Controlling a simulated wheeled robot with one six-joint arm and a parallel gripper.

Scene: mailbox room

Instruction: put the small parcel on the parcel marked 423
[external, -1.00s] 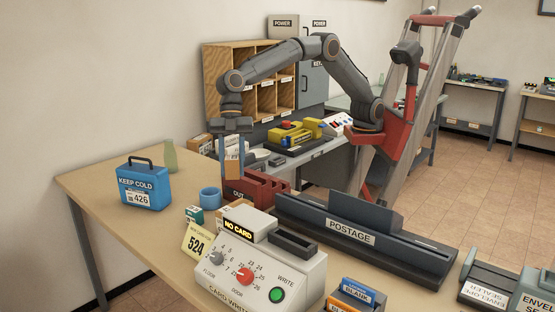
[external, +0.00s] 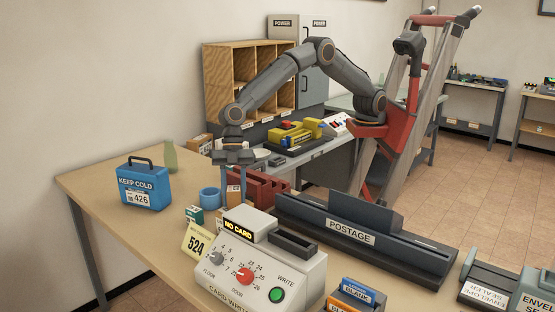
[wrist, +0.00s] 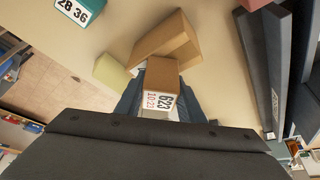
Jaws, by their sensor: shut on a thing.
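My gripper (wrist: 159,98) is shut on a small brown parcel (wrist: 162,75) with a white label reading 623 and 1021, seen in the wrist view. In the external view my gripper (external: 234,180) points down over the table beside the red tray, and the parcel is mostly hidden between its jaws. Beyond the held parcel in the wrist view is a larger brown box (wrist: 170,36); no number shows on it. Whether the held parcel touches it I cannot tell. No label reading 423 is legible in either view.
A blue KEEP COLD box (external: 144,187) marked 426, a blue cup (external: 210,198) and a green bottle (external: 170,156) stand to the left. The red tray (external: 268,184) is close on the right. The card writer (external: 262,266) and postage machine (external: 352,238) are nearer the camera.

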